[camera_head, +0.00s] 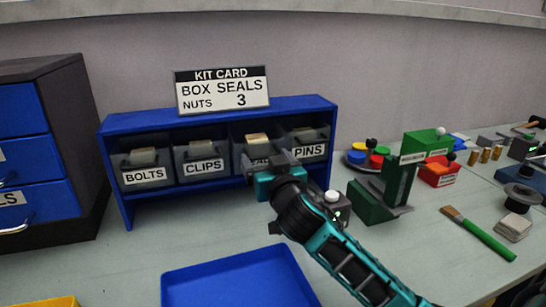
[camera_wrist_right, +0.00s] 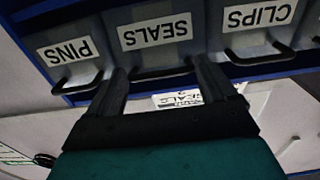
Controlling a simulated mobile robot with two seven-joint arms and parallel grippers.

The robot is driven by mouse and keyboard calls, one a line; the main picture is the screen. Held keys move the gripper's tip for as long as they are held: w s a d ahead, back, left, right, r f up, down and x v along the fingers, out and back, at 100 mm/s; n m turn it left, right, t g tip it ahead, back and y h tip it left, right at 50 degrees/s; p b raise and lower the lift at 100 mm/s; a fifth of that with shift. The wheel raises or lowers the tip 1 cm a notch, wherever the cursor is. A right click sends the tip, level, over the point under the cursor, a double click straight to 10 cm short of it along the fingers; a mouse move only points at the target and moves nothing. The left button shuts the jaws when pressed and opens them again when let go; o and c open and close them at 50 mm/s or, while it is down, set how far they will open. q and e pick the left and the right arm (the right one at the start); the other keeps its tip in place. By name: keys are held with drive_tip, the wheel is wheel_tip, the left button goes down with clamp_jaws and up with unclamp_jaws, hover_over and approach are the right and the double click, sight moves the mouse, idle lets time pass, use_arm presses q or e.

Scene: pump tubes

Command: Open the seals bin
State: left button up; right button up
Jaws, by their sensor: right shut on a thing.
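The seals bin (camera_head: 250,131) is a dark bin in the blue rack (camera_head: 235,107), between the clips bin (camera_head: 202,164) and the pins bin (camera_head: 307,146). It looks in line with its neighbours. My right gripper (camera_head: 270,164) is at its front and hides much of its label. In the right wrist view, which is upside down, the seals label (camera_wrist_right: 155,31) shows in full. There my right gripper (camera_wrist_right: 163,78) is shut on the bin's black handle (camera_wrist_right: 160,74), one finger near each end. My left gripper is not in view.
The bolts bin (camera_head: 144,175) is at the rack's left end. A kit card (camera_head: 222,91) reading box seals, nuts 3 stands on top. A blue tray (camera_head: 240,277) lies in front. A green fixture (camera_head: 398,175) and a brush (camera_head: 478,233) are to the right.

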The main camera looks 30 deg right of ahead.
use_arm(q)
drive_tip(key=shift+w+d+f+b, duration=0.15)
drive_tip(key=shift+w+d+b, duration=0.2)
drive_tip(key=shift+b, duration=0.35)
use_arm(e)
drive_tip(key=shift+s+a+f, duration=0.1)
drive_tip(key=shift+s+f, duration=0.25)
drive_tip(key=shift+f, duration=0.45)
drive_tip(key=shift+s+a+f, duration=0.1)
drive_tip(key=shift+s+f, duration=0.2)
drive_tip(key=shift+f, duration=0.55)
drive_tip(key=shift+s+a+f, duration=0.1)
drive_tip(key=shift+s+f, duration=0.25)
drive_tip(key=shift+f, duration=0.45)
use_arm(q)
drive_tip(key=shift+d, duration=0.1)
use_arm(e)
drive_tip(key=shift+f, duration=0.3)
drive_tip(key=o, duration=1.1)
drive_tip(key=shift+o, duration=0.9)
drive_tip(key=shift+w, duration=0.15)
drive_tip(key=shift+o, duration=0.2)
drive_tip(key=shift+r, duration=0.15)
